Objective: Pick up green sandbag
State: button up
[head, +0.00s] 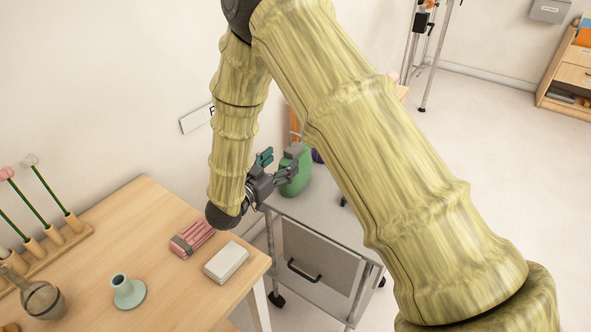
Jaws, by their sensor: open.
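The green sandbag (294,178) stands on top of the grey wheeled cabinet, close to the wall, with a grey part at its upper end. My gripper (279,167) is at its left side, with open fingers pointing toward it. One finger appears to overlap the sandbag's left edge; I cannot tell whether they touch. My arm hides the area to the right of the sandbag.
The grey cabinet (318,215) has a drawer with a dark handle. The wooden table (180,290) at left holds a pink bundle (192,238), a white block (226,261), a pale green stand (127,291) and a wooden rack (45,254). Floor is clear at right.

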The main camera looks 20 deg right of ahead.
aim_at(290, 155)
jog(key=shift+p+x, duration=1.15)
jog(key=shift+x, duration=2.6)
grip_shut()
